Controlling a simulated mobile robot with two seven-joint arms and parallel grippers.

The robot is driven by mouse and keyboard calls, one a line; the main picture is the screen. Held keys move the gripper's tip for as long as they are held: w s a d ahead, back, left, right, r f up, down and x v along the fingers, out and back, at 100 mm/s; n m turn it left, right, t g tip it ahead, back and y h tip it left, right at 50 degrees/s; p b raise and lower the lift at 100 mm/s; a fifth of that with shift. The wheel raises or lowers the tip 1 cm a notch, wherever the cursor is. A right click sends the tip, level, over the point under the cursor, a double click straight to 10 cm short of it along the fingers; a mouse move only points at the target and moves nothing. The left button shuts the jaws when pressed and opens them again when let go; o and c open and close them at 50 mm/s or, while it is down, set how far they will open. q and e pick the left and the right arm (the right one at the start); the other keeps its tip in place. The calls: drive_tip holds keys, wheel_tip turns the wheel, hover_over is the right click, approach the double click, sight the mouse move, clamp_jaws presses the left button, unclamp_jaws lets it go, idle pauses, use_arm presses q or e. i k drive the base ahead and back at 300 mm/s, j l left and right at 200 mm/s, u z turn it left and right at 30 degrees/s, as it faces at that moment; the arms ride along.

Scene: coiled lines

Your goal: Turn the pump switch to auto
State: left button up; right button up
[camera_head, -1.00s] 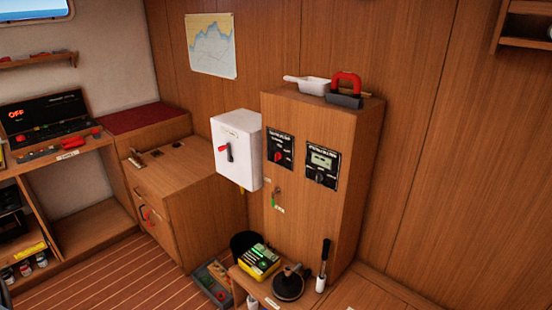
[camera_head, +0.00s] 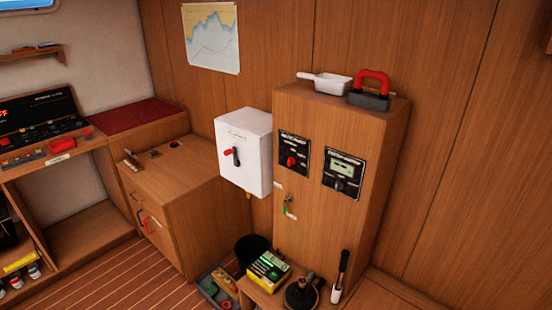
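A tall wooden cabinet (camera_head: 320,230) stands against the back wall. Its front carries two black panels. The left panel (camera_head: 294,153) has a red rotary knob (camera_head: 291,161). The right panel (camera_head: 343,174) has a small pale display and a dark knob (camera_head: 339,185). The lettering is too small to read, so I cannot tell which panel is the pump switch or where either knob is set. A white box (camera_head: 244,152) with a red and black lever (camera_head: 232,154) hangs to the left of the cabinet. Neither gripper is in view.
A white scoop (camera_head: 327,83) and a red-handled block (camera_head: 371,90) lie on the cabinet top. Low in front stand a yellow-black box (camera_head: 268,268), a plunger-like tool (camera_head: 301,291) and a brush (camera_head: 340,277). Striped floor (camera_head: 125,278) is clear at lower left.

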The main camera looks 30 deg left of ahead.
sight(291, 161)
drive_tip(key=i+j, duration=0.1)
drive_tip(key=j, duration=0.25)
drive_tip(key=i+j, duration=0.1)
drive_tip(key=j, duration=0.25)
drive_tip(key=i+j, duration=0.15)
drive_tip(key=j, duration=0.2)
drive_tip(key=i+j, duration=0.1)
drive_tip(key=j, duration=0.3)
drive_tip(key=i+j+u, duration=0.1)
drive_tip(key=j, duration=0.25)
drive_tip(key=i+j, duration=0.15)
drive_tip(key=j, duration=0.2)
